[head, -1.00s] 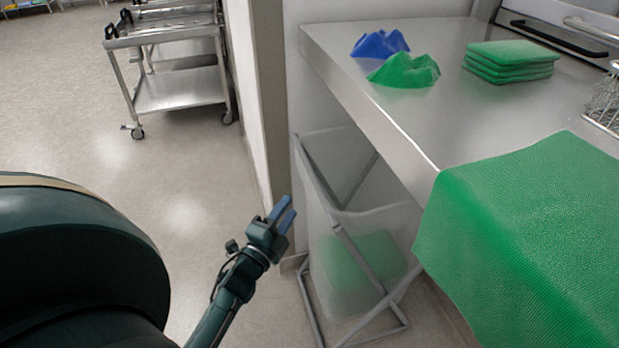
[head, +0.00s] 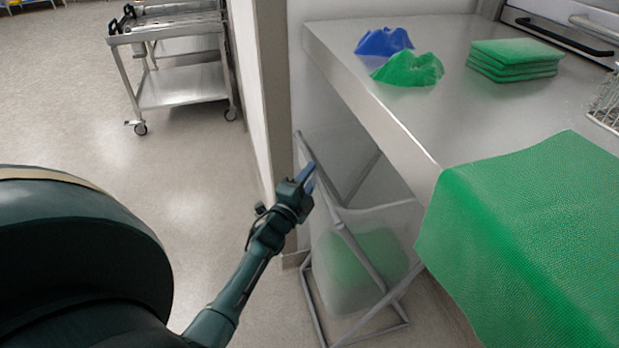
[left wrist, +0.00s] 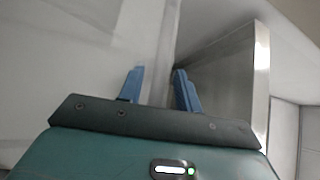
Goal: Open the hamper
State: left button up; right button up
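The hamper (head: 395,225) is a translucent pale bag on a grey metal folding frame, standing on the floor under the steel table's left end. A green bundle (head: 358,268) shows inside it. My left gripper (head: 312,174) is at the upper left of the hamper, by its frame bar. In the left wrist view its two blue fingers (left wrist: 160,82) are apart, with a blurred pale edge ahead of the gap. I cannot tell whether the bar lies between the fingers or whether they touch it. My right gripper is not in view.
The steel table (head: 440,105) overhangs the hamper. It carries blue cloth (head: 384,41), green cloth (head: 408,70), stacked green cloths (head: 513,59) and a draped green sheet (head: 530,230). A wall edge (head: 270,90) stands left of the hamper. A cart (head: 180,85) is beyond open floor.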

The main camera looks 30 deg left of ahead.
pick_arm(q)
grip_shut()
dwell(0.4)
